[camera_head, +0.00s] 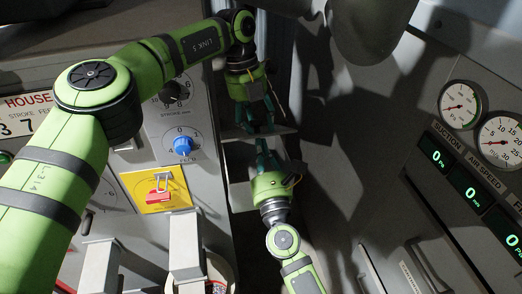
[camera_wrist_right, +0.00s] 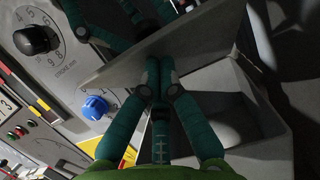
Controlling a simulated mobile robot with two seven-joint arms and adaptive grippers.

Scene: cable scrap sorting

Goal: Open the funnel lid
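The funnel lid (camera_wrist_right: 204,36) is a flat grey plate. In the right wrist view it stands tilted up, with the open box of the funnel (camera_wrist_right: 262,86) and its dark inside below it. In the head view the lid (camera_head: 236,133) is a thin pale strip, partly hidden by the grippers. My right gripper (camera_wrist_right: 155,72) has its fingers together with their tips at the lid's edge; whether they pinch it is unclear. My left gripper (camera_head: 261,128) points down at the lid from the far side; whether its fingers are shut is hidden.
A control panel with a blue knob (camera_head: 183,145), a black knob (camera_head: 176,91) and a red switch on a yellow plate (camera_head: 155,203) lies left of the grippers. Pressure gauges (camera_head: 461,105) and green displays (camera_head: 470,187) are on the right. Grey walls close in on the funnel's gap.

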